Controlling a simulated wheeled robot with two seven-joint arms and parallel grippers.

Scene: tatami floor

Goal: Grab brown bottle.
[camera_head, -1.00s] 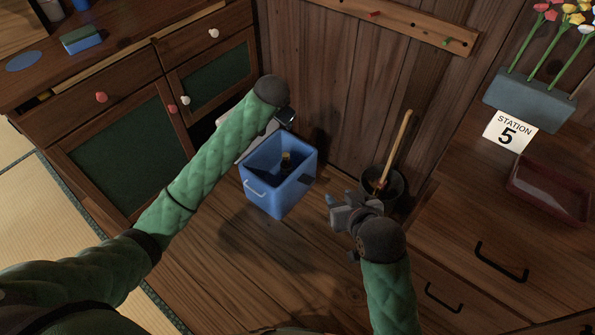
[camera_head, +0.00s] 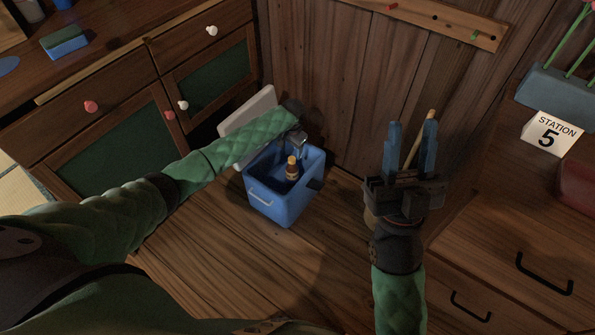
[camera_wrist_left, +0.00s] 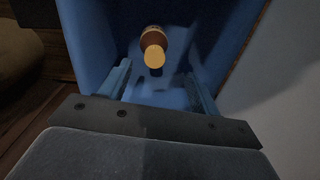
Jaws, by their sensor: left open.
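The brown bottle (camera_head: 291,171) with a yellow cap stands inside the blue cooler box (camera_head: 279,209). In the left wrist view the bottle (camera_wrist_left: 154,48) shows cap towards me, ahead of the fingertips and roughly centred between them. My left gripper (camera_wrist_left: 162,82) is open and empty at the cooler's mouth. In the head view my left gripper (camera_head: 297,142) is at the cooler's back rim, its fingers mostly hidden. My right gripper (camera_head: 411,146) is to the right of the cooler, fingers spread apart and empty, pointing away from me.
The cooler's pale lid (camera_head: 240,118) stands open on its left side, behind my left forearm. A wooden stick (camera_head: 419,140) stands behind my right gripper. Cabinets flank left (camera_head: 110,155) and right (camera_head: 480,265), with a plank wall (camera_head: 335,90) behind. The wooden floor in front is clear.

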